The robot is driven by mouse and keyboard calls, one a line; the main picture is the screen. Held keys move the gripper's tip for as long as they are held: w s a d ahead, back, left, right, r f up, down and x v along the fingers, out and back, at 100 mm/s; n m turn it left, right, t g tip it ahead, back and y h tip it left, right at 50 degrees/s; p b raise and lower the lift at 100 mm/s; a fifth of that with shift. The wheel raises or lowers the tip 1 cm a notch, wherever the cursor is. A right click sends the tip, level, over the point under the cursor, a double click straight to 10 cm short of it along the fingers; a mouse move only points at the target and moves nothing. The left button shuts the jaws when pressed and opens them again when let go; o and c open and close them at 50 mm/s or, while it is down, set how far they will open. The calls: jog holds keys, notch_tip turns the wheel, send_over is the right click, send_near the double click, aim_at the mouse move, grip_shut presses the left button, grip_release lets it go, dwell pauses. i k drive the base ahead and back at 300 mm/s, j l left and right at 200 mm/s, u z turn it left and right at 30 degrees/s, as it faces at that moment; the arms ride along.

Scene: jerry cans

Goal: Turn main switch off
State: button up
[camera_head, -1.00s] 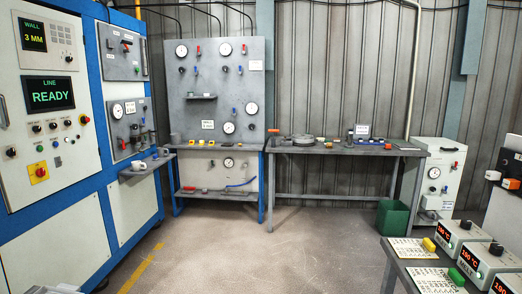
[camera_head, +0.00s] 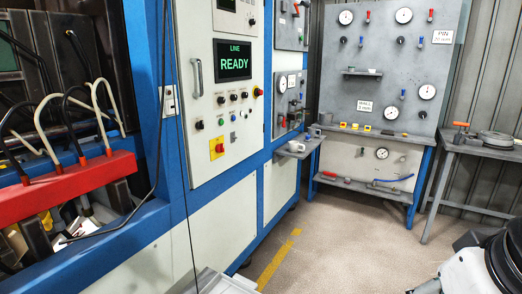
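The control cabinet (camera_head: 215,215) stands left of centre, with a lit screen (camera_head: 233,60) reading "LINE READY". A red rotary switch on a yellow plate (camera_head: 217,148) sits low on the cabinet's panel, below the row of small knobs and buttons. It looks like the main switch; its exact handle position is too small to tell. Nothing touches it. A white and black part at the bottom right appears to be my arm. My gripper does not show, so I cannot see whether it is open or shut.
A machine bay with a red manifold (camera_head: 70,182) and hoses is at the left. A small shelf (camera_head: 297,149) juts from the cabinet's right side. A grey gauge board (camera_head: 385,80) and a workbench (camera_head: 480,150) stand behind.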

aim_at(220, 148)
jog(key=i+j+u, duration=0.1)
jog(key=i+u, duration=0.2)
jog(key=i+j+u, duration=0.1)
jog(key=u, duration=0.2)
jog(key=i+l, duration=0.2)
jog(key=l, duration=0.25)
jog(key=i+l, duration=0.2)
jog(key=l, duration=0.2)
jog(key=i+l+z, duration=0.1)
jog(key=l, duration=0.35)
jog(key=i+l, duration=0.25)
jog(key=l, duration=0.15)
jog(key=i+l, duration=0.2)
jog(key=l, duration=0.2)
jog(key=i+l, duration=0.25)
jog(key=l, duration=0.15)
jog(key=k+z, duration=0.05)
